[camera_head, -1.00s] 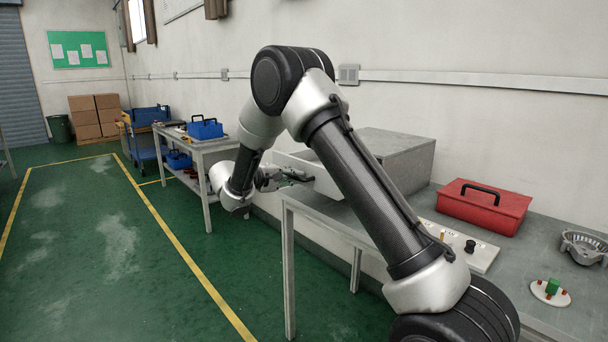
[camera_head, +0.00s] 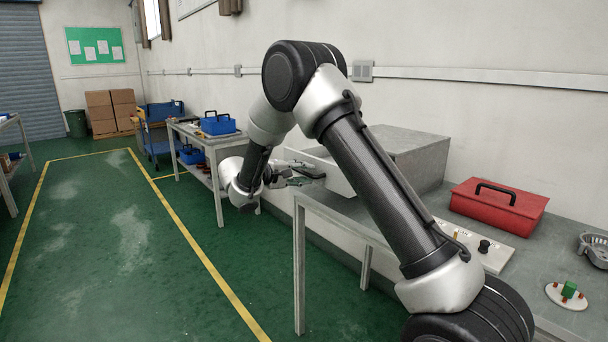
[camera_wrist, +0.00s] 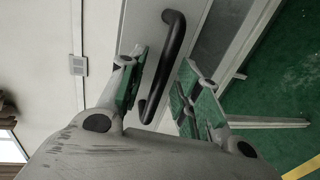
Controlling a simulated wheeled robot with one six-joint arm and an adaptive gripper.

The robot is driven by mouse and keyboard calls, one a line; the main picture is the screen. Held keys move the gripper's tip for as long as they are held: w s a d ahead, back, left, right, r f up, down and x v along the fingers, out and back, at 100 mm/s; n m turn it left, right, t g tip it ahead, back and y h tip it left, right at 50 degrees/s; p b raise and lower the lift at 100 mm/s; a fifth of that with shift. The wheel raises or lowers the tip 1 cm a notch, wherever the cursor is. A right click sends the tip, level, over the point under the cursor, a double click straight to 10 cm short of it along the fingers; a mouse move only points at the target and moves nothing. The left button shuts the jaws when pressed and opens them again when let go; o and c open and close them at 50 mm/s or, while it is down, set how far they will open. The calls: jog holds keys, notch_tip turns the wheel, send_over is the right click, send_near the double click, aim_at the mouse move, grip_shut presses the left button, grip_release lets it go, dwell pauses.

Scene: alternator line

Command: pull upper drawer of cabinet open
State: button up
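The grey cabinet (camera_head: 422,158) stands on the workbench against the wall. My gripper (camera_head: 305,175) is at that front side. In the wrist view, a black bar handle (camera_wrist: 174,60) is mounted on a pale front panel (camera_wrist: 143,22). My gripper (camera_wrist: 162,88) is open there, with one green-padded finger on each side of the handle. Gaps show between fingers and handle.
A red toolbox (camera_head: 495,205), a pale strip with small parts (camera_head: 495,258) and a white disc with a green block (camera_head: 568,295) are on the workbench (camera_head: 535,270). A second table with a blue tote (camera_head: 217,125) stands farther back. Green floor to the left is clear.

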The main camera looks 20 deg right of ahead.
jog(key=v, duration=1.1)
jog(key=shift+a, duration=0.2)
jog(key=s+d+f+n+g+y, duration=0.2)
jog(key=s+f+n, duration=0.1)
jog(key=s+f, duration=0.3)
jog(key=s+d+g+y, duration=0.3)
jog(key=s+d+g, duration=0.1)
jog(key=s, duration=0.4)
jog(key=s+d+r+m+t+y, duration=0.1)
jog(key=s+d+r+m+y, duration=0.1)
jog(key=s, duration=0.7)
jog(key=s+d+r+m+t+y, duration=0.2)
jog(key=s+d+r+y, duration=0.2)
jog(key=s, duration=0.5)
jog(key=s+d+r+m+t+y, duration=0.2)
jog(key=s+d+r, duration=0.3)
jog(key=s, duration=0.4)
jog(key=shift+r+m+y, duration=0.5)
jog(key=shift+r+y, duration=0.15)
jog(key=shift+y, duration=0.15)
